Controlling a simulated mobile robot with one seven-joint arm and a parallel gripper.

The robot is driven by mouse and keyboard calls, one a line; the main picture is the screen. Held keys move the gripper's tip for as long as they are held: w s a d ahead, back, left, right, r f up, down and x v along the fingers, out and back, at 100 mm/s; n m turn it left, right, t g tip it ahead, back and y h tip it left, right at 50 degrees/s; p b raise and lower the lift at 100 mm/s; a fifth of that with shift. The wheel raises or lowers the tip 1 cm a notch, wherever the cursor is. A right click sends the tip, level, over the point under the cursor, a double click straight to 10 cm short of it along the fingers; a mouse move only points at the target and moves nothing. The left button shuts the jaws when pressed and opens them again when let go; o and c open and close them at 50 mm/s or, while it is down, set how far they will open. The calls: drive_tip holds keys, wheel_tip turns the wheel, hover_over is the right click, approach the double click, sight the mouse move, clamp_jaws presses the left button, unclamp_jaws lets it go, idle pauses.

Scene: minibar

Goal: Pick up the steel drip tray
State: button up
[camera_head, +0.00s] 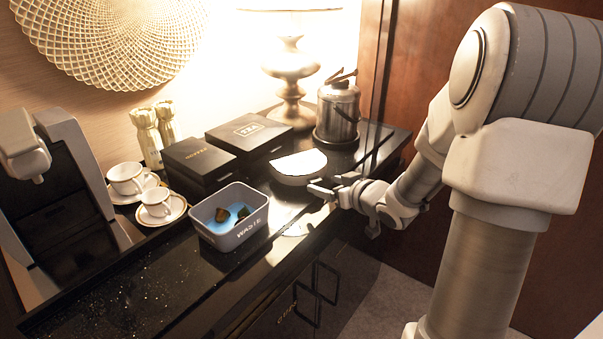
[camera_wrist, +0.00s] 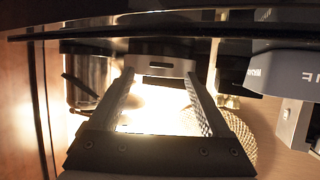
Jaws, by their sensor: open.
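The steel drip tray appears to be the low, rounded piece (camera_head: 297,166) on the dark counter, its top washed out bright white in the head view. In the wrist view its grey front edge with a dark slot (camera_wrist: 160,63) shows just beyond the fingertips. My gripper (camera_head: 322,188) is at the tray's front right in the head view, low near the counter edge. In the wrist view my gripper (camera_wrist: 159,88) is open, with nothing visibly held between its two fingers. I cannot tell whether a fingertip touches the tray.
A grey waste bin (camera_head: 232,232) stands left of the tray. Black boxes (camera_head: 248,134) lie behind it. A steel canister (camera_head: 338,110) stands behind right, near a lamp (camera_head: 290,75). Cups on saucers (camera_head: 156,202) are farther left.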

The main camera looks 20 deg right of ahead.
sight(316, 181)
drive_tip(key=b+x, duration=0.1)
drive_tip(key=x, duration=0.3)
drive_tip(key=shift+w+a, duration=0.15)
drive_tip(key=shift+w, duration=0.1)
drive_tip(key=shift+c, duration=0.3)
clamp_jaws()
